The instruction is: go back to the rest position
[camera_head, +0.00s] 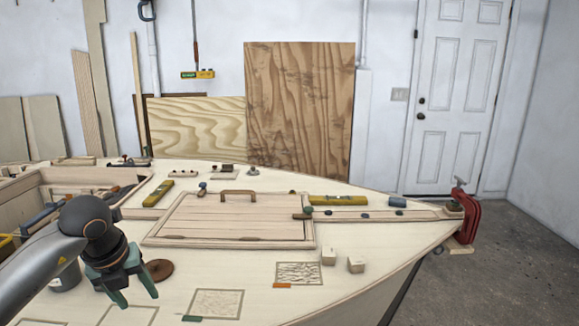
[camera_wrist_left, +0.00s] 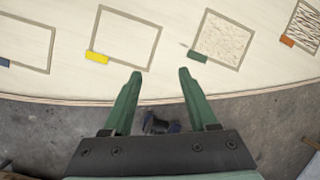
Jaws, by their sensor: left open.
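My left gripper (camera_head: 139,299) hangs over the near left part of the pale plywood deck (camera_head: 255,270), fingers pointing down. Its green fingers are spread and nothing is between them. In the left wrist view the left gripper (camera_wrist_left: 160,74) is also open and empty. Its fingertips show in front of the deck edge, with the grey floor below. My right gripper is in neither view.
A hatch lid with a handle (camera_head: 238,196) lies mid-deck. A brown disc (camera_head: 159,270) lies behind the gripper. A red clamp (camera_head: 467,222) grips the bow. Open floor lies right.

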